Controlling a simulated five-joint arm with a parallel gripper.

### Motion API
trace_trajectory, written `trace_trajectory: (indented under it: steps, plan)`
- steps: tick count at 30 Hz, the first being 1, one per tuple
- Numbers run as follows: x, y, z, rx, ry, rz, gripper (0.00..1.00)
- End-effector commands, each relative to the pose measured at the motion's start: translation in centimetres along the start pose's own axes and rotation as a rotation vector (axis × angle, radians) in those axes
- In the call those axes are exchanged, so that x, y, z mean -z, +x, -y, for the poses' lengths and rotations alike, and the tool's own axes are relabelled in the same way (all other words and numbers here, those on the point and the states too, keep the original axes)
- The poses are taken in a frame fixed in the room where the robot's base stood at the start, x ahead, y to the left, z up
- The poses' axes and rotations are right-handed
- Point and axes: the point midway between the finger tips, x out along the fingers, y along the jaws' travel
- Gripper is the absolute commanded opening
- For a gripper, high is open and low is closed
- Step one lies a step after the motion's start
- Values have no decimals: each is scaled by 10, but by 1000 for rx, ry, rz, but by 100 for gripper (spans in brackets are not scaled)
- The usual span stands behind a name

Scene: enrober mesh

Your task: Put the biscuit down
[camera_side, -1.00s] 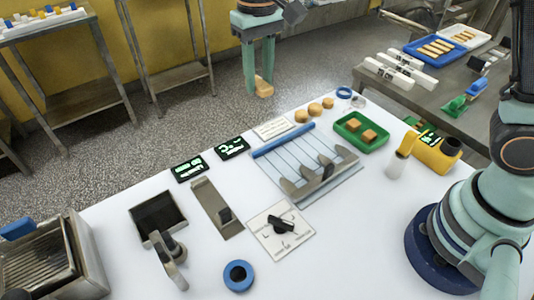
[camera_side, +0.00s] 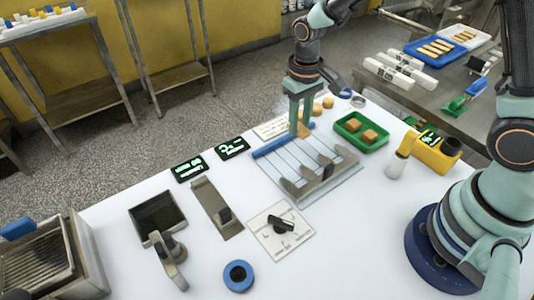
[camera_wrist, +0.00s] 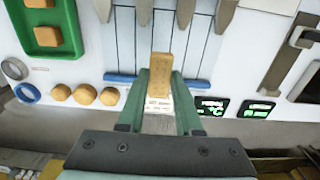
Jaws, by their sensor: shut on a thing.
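My gripper (camera_side: 300,117) is shut on a tan, oblong biscuit (camera_side: 303,130), which shows between the two green fingers in the wrist view (camera_wrist: 161,72). The biscuit is over the far, blue-barred edge of the wire mesh (camera_side: 290,150). In the wrist view the mesh wires (camera_wrist: 135,40) run beyond the biscuit and the blue bar (camera_wrist: 120,78) passes behind it. Whether the biscuit touches the mesh I cannot tell. My fingers hide part of the white label card (camera_side: 268,130).
Round biscuits (camera_wrist: 85,94) lie beside the mesh. A green tray (camera_side: 345,129) with brown blocks stands to its right. Grey pointed pieces (camera_side: 290,187) stand at the mesh's near side. A dial plate (camera_side: 280,232) and dark display panels (camera_side: 190,170) are on the white table.

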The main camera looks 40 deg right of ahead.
Motion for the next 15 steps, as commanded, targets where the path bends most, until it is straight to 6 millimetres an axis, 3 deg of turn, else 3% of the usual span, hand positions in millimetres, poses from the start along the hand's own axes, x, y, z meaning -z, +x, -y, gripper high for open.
trace_trajectory:
  steps: [3, 8, 15]
  plan:
    - [-1, 19, 0, -1, 0, 3, 3]
    - [0, 30, 0, 0, 0, 1, 3]
    - [-1, 60, 0, -1, 0, 3, 3]
